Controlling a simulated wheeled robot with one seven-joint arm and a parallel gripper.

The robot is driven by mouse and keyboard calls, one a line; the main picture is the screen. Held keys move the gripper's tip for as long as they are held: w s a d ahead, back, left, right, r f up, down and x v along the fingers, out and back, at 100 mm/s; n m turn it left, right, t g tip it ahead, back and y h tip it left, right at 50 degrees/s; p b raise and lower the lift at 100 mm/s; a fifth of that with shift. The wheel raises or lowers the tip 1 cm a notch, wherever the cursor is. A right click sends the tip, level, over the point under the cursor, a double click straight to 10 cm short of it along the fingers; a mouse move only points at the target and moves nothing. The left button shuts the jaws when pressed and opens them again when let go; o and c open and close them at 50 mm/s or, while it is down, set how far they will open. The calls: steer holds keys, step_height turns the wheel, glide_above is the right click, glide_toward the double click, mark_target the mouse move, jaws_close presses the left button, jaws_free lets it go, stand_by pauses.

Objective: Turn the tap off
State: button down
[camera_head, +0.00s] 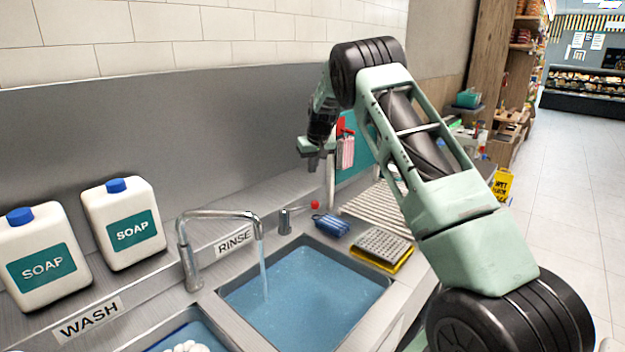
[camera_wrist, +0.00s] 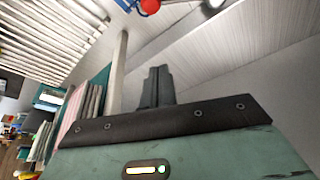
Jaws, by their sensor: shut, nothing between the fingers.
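The metal tap (camera_head: 222,214) arches over the RINSE basin (camera_head: 300,290), and a stream of water runs from its spout into the basin. To its right stands a short metal post (camera_head: 285,221) with a lever ending in a red knob (camera_head: 315,205). The red knob also shows at the top edge of the wrist view (camera_wrist: 150,6). My gripper (camera_head: 314,163) is above and behind the red knob, apart from it. Its fingers are together and empty in the wrist view (camera_wrist: 157,86).
A blue item (camera_head: 331,225) and a scrubbing pad (camera_head: 382,246) lie on the basin's rim. A ribbed drainboard (camera_head: 378,210) and a thin upright pole (camera_head: 331,180) stand near my gripper. Two soap bottles (camera_head: 123,223) are at the left. A grey wall is behind.

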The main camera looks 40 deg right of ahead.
step_height(320, 180, down, 10)
steer(key=p, duration=0.5)
steer(key=shift+s+p, duration=0.3)
steer(key=shift+p, duration=0.05)
steer(key=shift+s+a, duration=0.1)
steer(key=shift+a, duration=0.05)
